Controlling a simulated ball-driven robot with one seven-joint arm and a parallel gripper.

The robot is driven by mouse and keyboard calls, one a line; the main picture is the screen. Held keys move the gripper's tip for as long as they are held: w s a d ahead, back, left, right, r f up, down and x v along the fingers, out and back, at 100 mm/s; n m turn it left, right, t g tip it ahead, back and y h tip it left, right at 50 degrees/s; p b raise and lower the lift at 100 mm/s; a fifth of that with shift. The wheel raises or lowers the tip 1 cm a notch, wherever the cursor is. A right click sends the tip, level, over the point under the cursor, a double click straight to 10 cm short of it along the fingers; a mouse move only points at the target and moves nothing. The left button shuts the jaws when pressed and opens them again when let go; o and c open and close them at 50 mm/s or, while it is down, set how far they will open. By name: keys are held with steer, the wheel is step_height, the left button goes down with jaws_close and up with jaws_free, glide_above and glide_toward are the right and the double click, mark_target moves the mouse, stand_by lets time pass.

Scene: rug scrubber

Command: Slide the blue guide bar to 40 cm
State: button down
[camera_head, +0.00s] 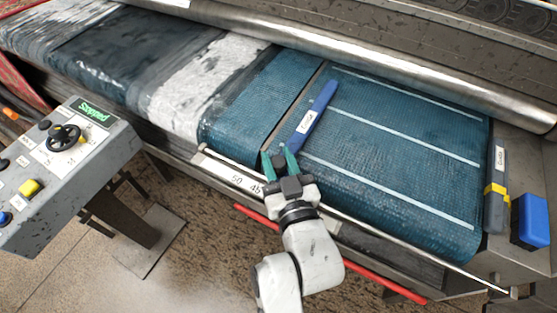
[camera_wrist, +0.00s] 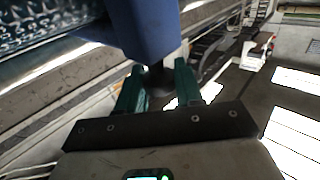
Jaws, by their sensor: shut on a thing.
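A white scale strip (camera_head: 236,179) on the front rail shows 50 and 45; the marks farther right are hidden by my gripper.
The belt (camera_head: 400,140) with white lines extends right to a dark guide with a yellow band (camera_head: 495,192) and a blue block (camera_head: 530,220). A control panel (camera_head: 62,160) reading "Stopped" stands left. A red bar (camera_head: 375,278) runs below the front rail.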

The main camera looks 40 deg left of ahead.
steer(key=shift+w+r, duration=0.1)
steer(key=shift+r, duration=0.35)
steer(key=c, duration=1)
jaws_free()
steer(key=shift+o, duration=0.9)
steer(key=shift+f, duration=0.2)
steer(key=shift+d, duration=0.1)
steer(key=shift+s+d+f, duration=0.15)
steer(key=shift+s+d, duration=0.2)
steer(key=shift+d, duration=0.1)
steer(key=b+v, duration=0.2)
steer(key=v, duration=0.7)
steer(key=shift+s+d, duration=0.2)
steer(key=shift+d, duration=0.05)
steer(key=shift+d, duration=0.1)
